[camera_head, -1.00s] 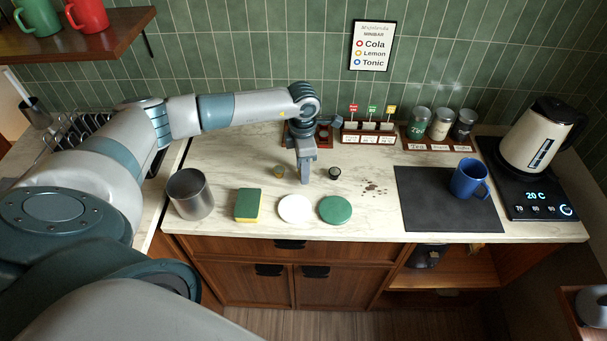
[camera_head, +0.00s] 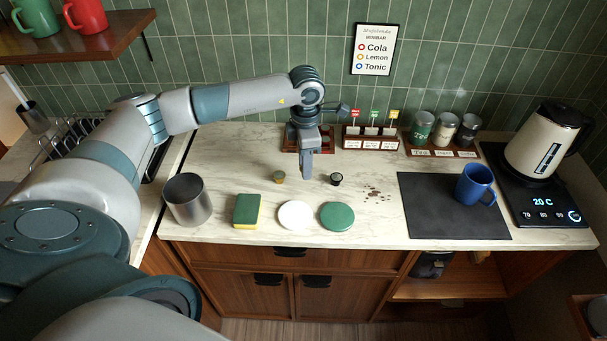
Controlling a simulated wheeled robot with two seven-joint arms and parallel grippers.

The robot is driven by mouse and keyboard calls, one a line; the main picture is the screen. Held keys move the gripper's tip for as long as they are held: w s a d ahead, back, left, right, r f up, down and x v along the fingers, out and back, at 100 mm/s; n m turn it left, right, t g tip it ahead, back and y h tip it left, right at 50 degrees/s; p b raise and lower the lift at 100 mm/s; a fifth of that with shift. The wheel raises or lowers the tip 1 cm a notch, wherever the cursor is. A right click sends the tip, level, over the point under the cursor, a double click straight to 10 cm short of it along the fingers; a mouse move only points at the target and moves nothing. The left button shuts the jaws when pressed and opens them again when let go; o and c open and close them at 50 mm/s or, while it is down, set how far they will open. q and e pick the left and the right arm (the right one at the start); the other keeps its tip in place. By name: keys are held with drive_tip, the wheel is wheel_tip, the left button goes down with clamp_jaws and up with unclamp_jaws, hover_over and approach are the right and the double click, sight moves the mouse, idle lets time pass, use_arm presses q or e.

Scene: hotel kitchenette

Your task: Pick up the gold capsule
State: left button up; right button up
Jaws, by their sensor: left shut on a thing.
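My left gripper (camera_head: 307,174) points down over the counter between two small capsules and is shut. What it holds is hidden between its fingertips, so I cannot tell its colour. A small olive-gold capsule (camera_head: 278,176) stands on the counter just left of the gripper, apart from it. A black capsule (camera_head: 336,179) stands just to the right, also apart. My right gripper is not in view.
In front lie a sponge (camera_head: 247,211), a white disc (camera_head: 295,214) and a green disc (camera_head: 337,216). A metal canister (camera_head: 187,200) stands left. Dark crumbs (camera_head: 376,194) lie right of the capsules. A blue mug (camera_head: 475,184) stands on a dark mat (camera_head: 430,211), near a kettle (camera_head: 541,143).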

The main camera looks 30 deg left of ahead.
use_arm(q)
drive_tip(key=s+d+r+b, duration=0.4)
drive_tip(key=s+d+r, duration=0.1)
drive_tip(key=d, duration=0.4)
drive_tip(key=shift+s+r, duration=0.2)
drive_tip(key=shift+r, duration=0.4)
drive_tip(key=shift+d, duration=0.15)
drive_tip(key=s+d+f+m+b, duration=0.1)
drive_tip(key=s+d+m, duration=0.1)
drive_tip(key=m, duration=1.1)
drive_tip(key=s+d+f+m+b, duration=0.2)
drive_tip(key=s+m, duration=0.3)
drive_tip(key=m, duration=0.9)
drive_tip(key=shift+d+f, duration=0.3)
drive_tip(key=shift+d, duration=0.55)
drive_tip(key=shift+s+a, duration=0.15)
